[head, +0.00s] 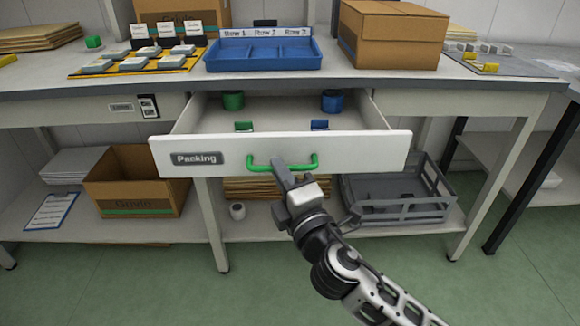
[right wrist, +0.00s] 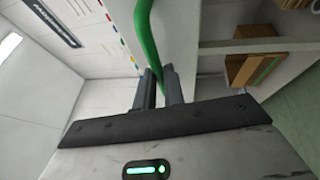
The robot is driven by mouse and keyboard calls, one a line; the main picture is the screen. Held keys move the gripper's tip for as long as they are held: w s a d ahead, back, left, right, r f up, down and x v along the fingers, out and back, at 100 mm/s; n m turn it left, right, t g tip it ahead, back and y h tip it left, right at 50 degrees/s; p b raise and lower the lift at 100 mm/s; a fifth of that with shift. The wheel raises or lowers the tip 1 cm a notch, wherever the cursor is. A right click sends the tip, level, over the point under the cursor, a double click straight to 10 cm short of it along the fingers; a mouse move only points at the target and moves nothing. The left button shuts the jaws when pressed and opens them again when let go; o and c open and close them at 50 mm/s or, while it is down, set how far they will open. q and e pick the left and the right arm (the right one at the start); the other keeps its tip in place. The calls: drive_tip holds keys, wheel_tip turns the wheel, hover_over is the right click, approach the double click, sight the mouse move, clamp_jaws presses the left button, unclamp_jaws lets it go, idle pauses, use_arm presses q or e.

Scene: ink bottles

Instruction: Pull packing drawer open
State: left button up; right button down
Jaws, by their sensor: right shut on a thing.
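The white packing drawer (head: 360,151) has a "Packing" label and is pulled out from under the bench in the head view. Inside it are a green container (head: 233,100), a blue container (head: 332,101), and a small green piece and a small blue piece near the front. My right gripper (head: 282,170) is shut on the green handle (head: 252,164) on the drawer's front. In the right wrist view the handle (right wrist: 147,35) runs down between the two fingers (right wrist: 160,88). My left gripper is not in view.
On the bench (head: 130,79) stand a blue row tray (head: 263,66), a yellow mat with grey pieces and a cardboard box (head: 392,35). Below are an open carton (head: 135,200), a grey crate (head: 400,207) and a clipboard (head: 52,210). The green floor in front is clear.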

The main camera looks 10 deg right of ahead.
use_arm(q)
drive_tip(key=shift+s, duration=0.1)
use_arm(e)
drive_tip(key=c, duration=1.5)
unclamp_jaws()
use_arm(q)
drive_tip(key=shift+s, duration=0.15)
use_arm(e)
drive_tip(key=shift+s, duration=0.15)
